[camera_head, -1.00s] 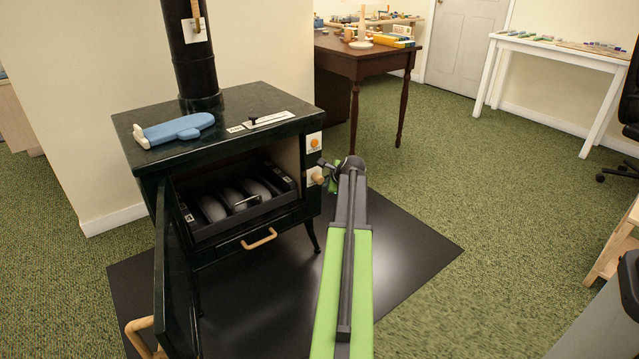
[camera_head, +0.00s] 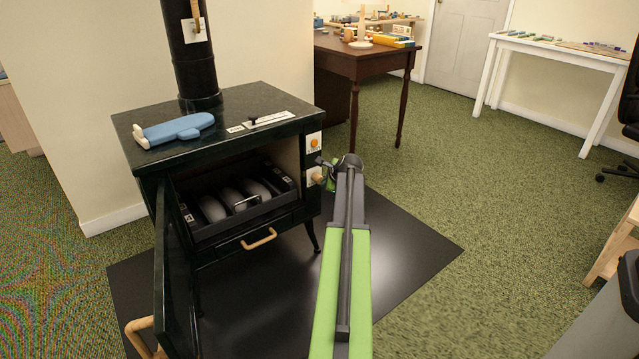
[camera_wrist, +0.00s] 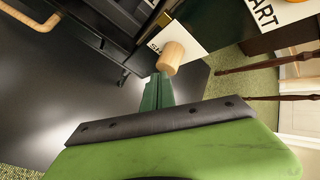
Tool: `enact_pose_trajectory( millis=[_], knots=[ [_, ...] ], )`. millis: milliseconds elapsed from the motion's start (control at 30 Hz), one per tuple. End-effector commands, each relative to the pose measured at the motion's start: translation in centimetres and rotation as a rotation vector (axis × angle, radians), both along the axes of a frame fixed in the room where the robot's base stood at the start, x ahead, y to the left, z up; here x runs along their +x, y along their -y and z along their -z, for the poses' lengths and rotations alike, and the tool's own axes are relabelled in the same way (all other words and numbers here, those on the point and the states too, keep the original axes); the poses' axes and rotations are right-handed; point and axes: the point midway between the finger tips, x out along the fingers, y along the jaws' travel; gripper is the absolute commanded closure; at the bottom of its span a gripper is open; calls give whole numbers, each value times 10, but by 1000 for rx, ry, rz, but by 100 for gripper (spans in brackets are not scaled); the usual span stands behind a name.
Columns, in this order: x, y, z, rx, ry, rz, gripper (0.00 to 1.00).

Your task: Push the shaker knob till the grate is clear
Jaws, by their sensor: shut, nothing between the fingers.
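The black stove (camera_head: 240,105) stands with its door open to the left. The wooden shaker knob (camera_head: 317,177) sticks out from a white label plate on its right side. The knob also shows in the wrist view (camera_wrist: 171,56). My gripper (camera_wrist: 160,82) is shut and empty, its fingertips right by the knob. I cannot tell whether they touch it. In the head view my gripper (camera_head: 331,179) is just right of the knob, partly hidden by the arm. Inside the firebox, rounded grey pieces (camera_head: 238,193) lie in a dark frame; the grate surface is hard to make out.
A blue mitt (camera_head: 175,130) lies on the stove top. An orange button (camera_head: 314,142) sits above the knob. The open door (camera_head: 172,280) stands out in front at left. A black floor mat (camera_head: 400,255) lies under the stove.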

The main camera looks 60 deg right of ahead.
Motion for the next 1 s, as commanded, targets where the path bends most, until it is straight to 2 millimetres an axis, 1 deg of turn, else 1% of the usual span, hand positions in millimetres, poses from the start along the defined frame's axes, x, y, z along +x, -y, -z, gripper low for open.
enact_pose_trajectory(
  millis=[1000],
  knots=[
    [13, 3, 0, -1, 0, -2, 100]
  ],
)
